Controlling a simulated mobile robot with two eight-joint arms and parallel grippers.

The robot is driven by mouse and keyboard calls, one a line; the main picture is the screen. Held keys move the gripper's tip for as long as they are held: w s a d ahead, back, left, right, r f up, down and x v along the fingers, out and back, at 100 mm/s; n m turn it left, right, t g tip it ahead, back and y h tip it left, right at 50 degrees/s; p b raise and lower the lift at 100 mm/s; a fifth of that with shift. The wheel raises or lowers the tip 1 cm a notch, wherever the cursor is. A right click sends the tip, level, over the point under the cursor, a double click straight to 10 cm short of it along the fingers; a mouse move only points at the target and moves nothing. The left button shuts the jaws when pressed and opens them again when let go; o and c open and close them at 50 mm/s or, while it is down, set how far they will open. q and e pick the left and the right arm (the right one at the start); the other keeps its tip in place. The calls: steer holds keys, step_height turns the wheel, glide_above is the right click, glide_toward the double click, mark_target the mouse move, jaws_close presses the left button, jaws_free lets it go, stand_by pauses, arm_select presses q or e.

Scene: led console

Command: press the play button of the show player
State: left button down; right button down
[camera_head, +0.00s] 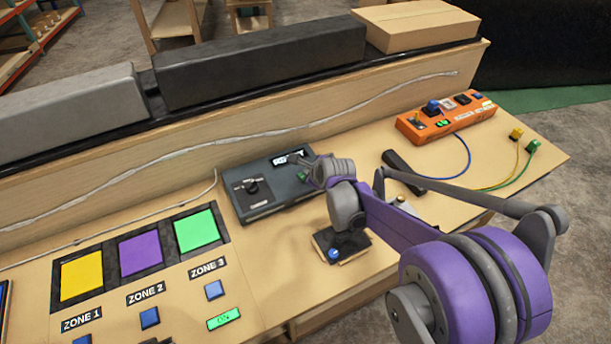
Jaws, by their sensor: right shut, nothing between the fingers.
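The show player appears to be the dark grey box (262,207) on the wooden console, left of my right arm. It has a black knob on its left part and a small lit display (288,158) at its back right. A small green button (303,176) shows on its right part, close beside my gripper; I take it for the play button. My right gripper (304,163) is shut and empty, over the right end of the box. Whether its tips touch the box is unclear, and the arm hides the box's right edge. My left gripper is out of view.
Yellow, purple and green panels (197,231) with blue buttons lie at left. A small dark block with a blue knob (334,255) sits below my arm. An orange control box (447,121) with cables stands at back right. A raised wooden ledge runs behind.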

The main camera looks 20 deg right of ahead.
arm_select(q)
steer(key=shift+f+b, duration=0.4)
arm_select(e)
steer(key=shift+f, duration=0.45)
steer(key=shift+r, duration=0.1)
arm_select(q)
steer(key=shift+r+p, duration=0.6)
arm_select(e)
steer(key=shift+r, duration=0.8)
